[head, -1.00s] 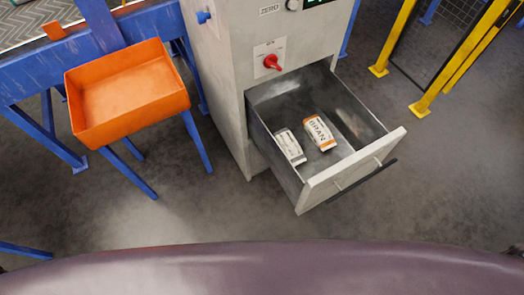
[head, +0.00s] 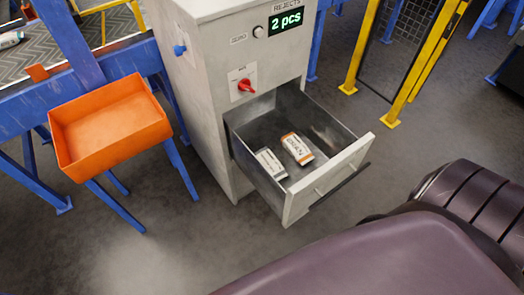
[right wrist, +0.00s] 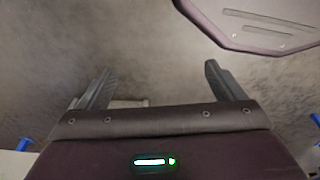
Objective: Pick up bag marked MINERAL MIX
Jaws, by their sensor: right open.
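Two small bags lie in the open drawer (head: 247,140) of a grey cabinet in the head view. One bag is white with an orange band (head: 297,149); in the earlier head view its print reads BRAN. The other bag (head: 271,163) is white with dark print too small to read, and lies to its left near the drawer's side wall. My right gripper (right wrist: 152,82) shows in the right wrist view, its two fingers apart with nothing between them, above bare floor. My left gripper is in no view.
Yellow guard posts (head: 425,62) stand at right.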

